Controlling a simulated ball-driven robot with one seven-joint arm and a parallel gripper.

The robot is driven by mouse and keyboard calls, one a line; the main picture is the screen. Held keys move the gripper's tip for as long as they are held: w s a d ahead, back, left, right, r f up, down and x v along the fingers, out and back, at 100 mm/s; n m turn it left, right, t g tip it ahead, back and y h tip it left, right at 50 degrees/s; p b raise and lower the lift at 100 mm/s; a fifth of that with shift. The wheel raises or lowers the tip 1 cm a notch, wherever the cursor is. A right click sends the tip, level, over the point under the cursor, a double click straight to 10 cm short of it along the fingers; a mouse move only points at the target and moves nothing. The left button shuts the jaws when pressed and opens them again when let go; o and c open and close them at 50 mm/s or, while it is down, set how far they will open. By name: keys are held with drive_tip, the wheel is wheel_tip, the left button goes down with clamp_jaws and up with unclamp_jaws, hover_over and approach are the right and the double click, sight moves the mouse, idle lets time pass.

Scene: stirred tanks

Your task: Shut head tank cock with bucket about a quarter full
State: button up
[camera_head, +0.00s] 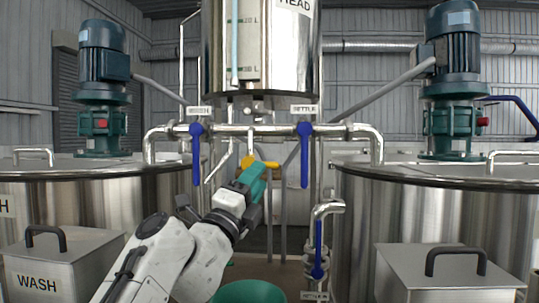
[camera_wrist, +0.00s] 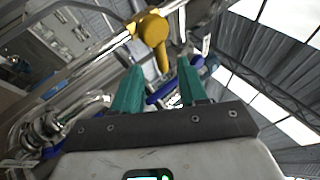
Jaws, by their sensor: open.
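The head tank (camera_head: 285,60) hangs at top centre, with a sight tube (camera_head: 235,45) beside its litre marks. Below it, the yellow cock (camera_head: 247,161) has its lever pointing right, roughly level, in the head view. My gripper (camera_head: 262,172) is open with teal fingers, close to the lever in that view. In the wrist view the yellow cock (camera_wrist: 153,30) is just ahead, and its lever end lies between my fingertips (camera_wrist: 160,67); I cannot tell whether they touch. The green bucket (camera_head: 250,291) shows at the bottom edge, partly cut off; its level is not readable.
Two blue levers, left (camera_head: 196,155) and right (camera_head: 304,155), hang down from the cross pipe (camera_head: 250,129). Another blue lever (camera_head: 318,248) is on the lower pipe. Large steel tanks with motors (camera_head: 104,50) stand on both sides. A WASH box (camera_head: 70,262) is at lower left.

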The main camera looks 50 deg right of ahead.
drive_tip(key=p+x, duration=0.2)
drive_tip(key=x, duration=0.5)
drive_tip(key=shift+r, duration=0.1)
clamp_jaws()
